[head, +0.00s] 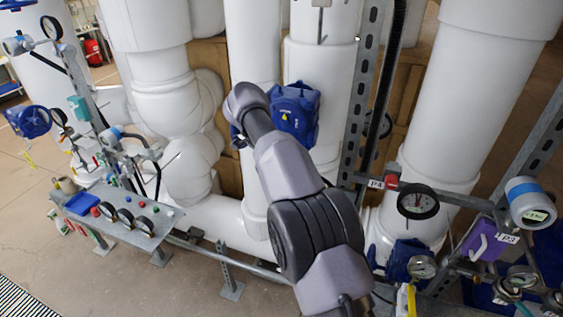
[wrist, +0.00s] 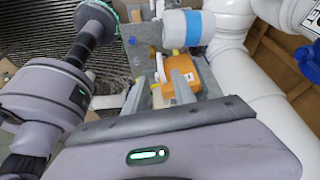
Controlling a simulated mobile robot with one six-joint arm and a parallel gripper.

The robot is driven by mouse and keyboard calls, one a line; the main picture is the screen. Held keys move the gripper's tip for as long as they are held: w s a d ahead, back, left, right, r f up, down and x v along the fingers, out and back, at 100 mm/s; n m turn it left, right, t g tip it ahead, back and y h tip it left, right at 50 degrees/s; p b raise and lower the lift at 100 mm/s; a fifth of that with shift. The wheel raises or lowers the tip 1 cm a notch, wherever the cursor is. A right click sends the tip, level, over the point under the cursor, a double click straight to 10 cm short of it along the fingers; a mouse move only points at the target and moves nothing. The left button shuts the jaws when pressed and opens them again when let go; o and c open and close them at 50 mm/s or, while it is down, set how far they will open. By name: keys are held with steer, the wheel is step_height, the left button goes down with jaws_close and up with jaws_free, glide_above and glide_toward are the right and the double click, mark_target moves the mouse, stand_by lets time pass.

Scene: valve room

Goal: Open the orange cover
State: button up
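The orange cover (wrist: 205,74) shows in the wrist view, just above centre, on a grey metal bracket beside a white and blue cylindrical gauge (wrist: 188,29). It appears to be closed, though part of it is hidden behind a grey finger. My gripper (wrist: 157,92) reaches up from the bottom of the wrist view. Its two grey fingers look spread apart, with the right one overlapping the cover in the picture. I cannot tell whether it touches the cover. Nothing is visibly held. The head view shows my arm, but not my gripper or the orange cover.
White pipes (wrist: 262,95) stand close on the right in the wrist view.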

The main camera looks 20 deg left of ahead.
steer(key=p+v, duration=0.5)
steer(key=v, duration=0.1)
steer(key=shift+r, duration=0.25)
steer(key=shift+a, duration=0.1)
